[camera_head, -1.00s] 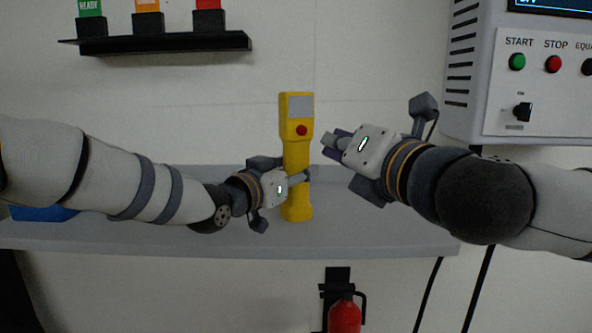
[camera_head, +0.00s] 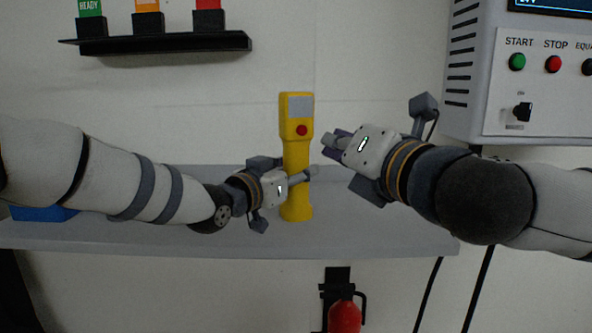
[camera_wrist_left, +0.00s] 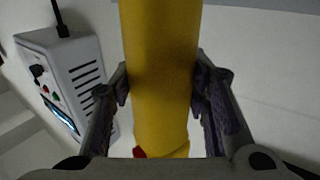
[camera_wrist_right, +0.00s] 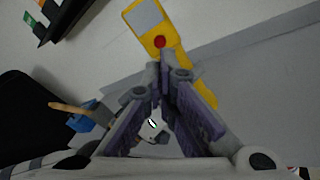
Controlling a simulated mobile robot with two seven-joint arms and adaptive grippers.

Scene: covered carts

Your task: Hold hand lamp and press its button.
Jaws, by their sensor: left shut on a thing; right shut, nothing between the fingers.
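The yellow hand lamp (camera_head: 296,156) stands upright at the shelf, with a grey panel (camera_head: 300,105) near its top and a red button (camera_head: 302,130) below that. My left gripper (camera_head: 305,174) is shut around the lamp's body below the button. In the left wrist view the fingers lie on both sides of the yellow lamp (camera_wrist_left: 160,70). My right gripper (camera_head: 330,144) is shut and empty, to the right of the lamp and a little lower than the button, apart from it in the head view. The right wrist view shows the red button (camera_wrist_right: 159,42) just beyond its fingertips.
A grey shelf (camera_head: 380,230) runs below both arms. A control box (camera_head: 535,90) with buttons is at the upper right. A black wall rack (camera_head: 160,43) is at the upper left. A blue object (camera_head: 42,214) lies at the shelf's left. A red extinguisher (camera_head: 344,316) hangs below.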

